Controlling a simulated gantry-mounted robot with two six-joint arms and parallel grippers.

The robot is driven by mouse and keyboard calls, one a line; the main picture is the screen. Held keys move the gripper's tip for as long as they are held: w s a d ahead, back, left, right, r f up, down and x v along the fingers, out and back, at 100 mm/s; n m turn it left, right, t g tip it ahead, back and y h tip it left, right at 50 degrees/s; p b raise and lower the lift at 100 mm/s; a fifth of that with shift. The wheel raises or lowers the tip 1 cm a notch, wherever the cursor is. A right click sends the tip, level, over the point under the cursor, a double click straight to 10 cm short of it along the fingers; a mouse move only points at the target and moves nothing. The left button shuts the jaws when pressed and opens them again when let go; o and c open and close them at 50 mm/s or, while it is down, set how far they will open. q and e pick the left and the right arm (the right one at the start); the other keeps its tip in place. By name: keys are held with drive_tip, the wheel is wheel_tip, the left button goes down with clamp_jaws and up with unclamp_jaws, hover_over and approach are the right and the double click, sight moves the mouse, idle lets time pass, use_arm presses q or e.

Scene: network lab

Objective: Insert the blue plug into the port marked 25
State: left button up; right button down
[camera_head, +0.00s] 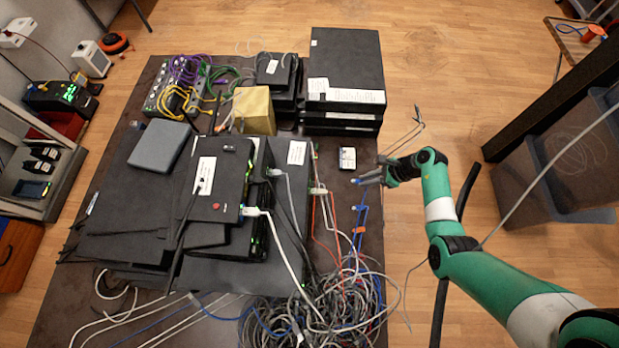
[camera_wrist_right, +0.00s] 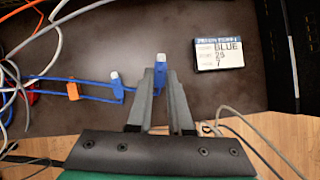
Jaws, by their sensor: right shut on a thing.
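My right gripper (camera_head: 366,178) is above the right part of the dark table, its fingers pointing left. In the right wrist view its fingers (camera_wrist_right: 163,88) are closed together on a blue plug (camera_wrist_right: 160,66), whose clear tip sticks out past the fingertips. A second blue plug (camera_wrist_right: 115,82) with a pale tip is left of the fingers, on a blue cable. A white card (camera_wrist_right: 219,53) reads BLUE, 25, 7; it also lies on the table in the head view (camera_head: 347,158). I cannot make out any port marked 25. My left gripper is not in view.
A black device (camera_head: 215,182) with cables plugged in stands mid-table. A tangle of grey cables (camera_head: 335,300) covers the table's front right. Stacked black boxes (camera_head: 345,70) and a yellow box (camera_head: 254,110) stand at the back. An orange clip (camera_wrist_right: 72,90) sits on the blue cable.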

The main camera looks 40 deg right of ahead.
drive_tip(key=shift+w+d+r, duration=0.15)
drive_tip(key=shift+w+d, duration=0.3)
drive_tip(key=shift+d, duration=0.05)
drive_tip(key=shift+w+m+p, duration=0.2)
drive_tip(key=shift+m+p, duration=0.1)
drive_tip(key=shift+n, duration=0.4)
drive_tip(key=a+p, duration=0.1)
drive_tip(key=a, duration=0.1)
drive_tip(key=s+a+p, duration=0.1)
drive_tip(key=a+p, duration=0.1)
drive_tip(key=a, duration=0.1)
drive_tip(key=a+p, duration=0.1)
drive_tip(key=a, duration=0.1)
drive_tip(key=shift+s+a+r, duration=0.15)
drive_tip(key=shift+s+a, duration=0.05)
drive_tip(key=shift+a, duration=0.1)
drive_tip(key=shift+n+g+y, duration=0.4)
drive_tip(key=shift+n, duration=0.5)
drive_tip(key=s+a+p, duration=0.1)
drive_tip(key=a, duration=0.2)
drive_tip(key=s+a+p, duration=0.2)
drive_tip(key=a, duration=0.1)
drive_tip(key=s+a+p, duration=0.1)
drive_tip(key=s+a, duration=0.1)
drive_tip(key=a, duration=0.1)
drive_tip(key=shift+a, duration=0.3)
drive_tip(key=shift+w, duration=0.1)
